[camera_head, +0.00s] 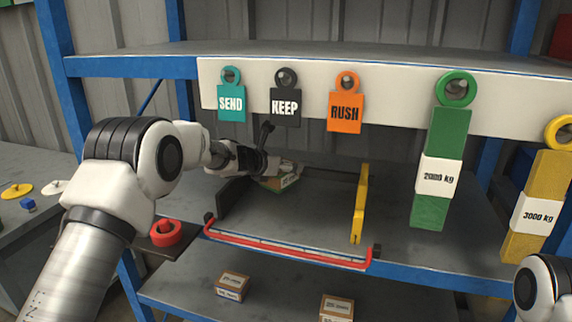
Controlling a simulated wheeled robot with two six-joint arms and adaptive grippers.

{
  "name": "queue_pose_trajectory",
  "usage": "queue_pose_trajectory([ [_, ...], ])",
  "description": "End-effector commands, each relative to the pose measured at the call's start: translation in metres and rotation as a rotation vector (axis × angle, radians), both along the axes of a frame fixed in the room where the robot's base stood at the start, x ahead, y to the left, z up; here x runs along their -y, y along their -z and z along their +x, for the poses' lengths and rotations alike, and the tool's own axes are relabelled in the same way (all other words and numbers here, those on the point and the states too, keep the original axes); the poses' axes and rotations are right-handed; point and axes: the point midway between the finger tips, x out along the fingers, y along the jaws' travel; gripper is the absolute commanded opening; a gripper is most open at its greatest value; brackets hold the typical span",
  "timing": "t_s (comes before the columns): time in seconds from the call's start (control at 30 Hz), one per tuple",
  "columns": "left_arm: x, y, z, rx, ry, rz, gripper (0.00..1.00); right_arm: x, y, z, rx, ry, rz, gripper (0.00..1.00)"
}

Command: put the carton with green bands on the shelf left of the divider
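The carton with green bands (286,180) is on the middle shelf, left of the yellow divider (360,208), and appears turned at an angle. Its left part is hidden behind my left gripper (268,152). My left gripper reaches in from the left, just in front of and above the carton. One dark finger stands up, clear of the carton, so the gripper looks open; the other finger is hard to make out. Whether it touches the carton I cannot tell. My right arm shows only at the bottom right corner; its gripper is out of view.
A red bar (285,249) runs along the shelf's front, with a dark side panel (233,197) at left. Tags SEND (231,103), KEEP (285,107) and RUSH (345,112) hang above. Green (430,211) and yellow (527,247) weight straps hang at right. Two small cartons sit below.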

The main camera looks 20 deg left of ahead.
Motion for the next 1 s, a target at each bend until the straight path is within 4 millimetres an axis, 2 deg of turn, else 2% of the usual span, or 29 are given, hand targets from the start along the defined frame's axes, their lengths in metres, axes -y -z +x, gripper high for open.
queue_pose_trajectory([
  [0.07,0.000,0.011,0.000,0.002,0.000,-0.001,0.30,0.000,0.004,0.000,-0.001,0.000,0.000,0.46],
  [0.47,0.000,0.017,0.000,0.003,-0.001,0.000,0.30,0.000,0.010,0.000,0.000,0.000,0.000,0.46],
  [0.5,0.000,0.016,0.000,0.002,-0.001,0.000,0.86,0.000,0.008,0.000,0.000,0.000,0.000,0.46],
  [0.53,0.000,0.015,0.000,0.002,-0.001,0.000,0.97,0.000,0.007,0.000,0.000,0.000,0.000,0.46],
  [0.87,0.000,0.015,0.000,0.002,-0.001,0.000,0.97,0.000,0.006,0.000,0.000,0.000,0.000,0.46],
  [0.97,0.000,0.007,0.000,0.002,-0.001,0.000,0.97,0.000,-0.002,0.000,0.000,0.000,0.000,0.46],
  [1.0,-0.003,0.010,-0.005,0.002,-0.001,-0.001,0.97,0.000,0.006,0.000,0.001,0.000,0.000,0.46],
])
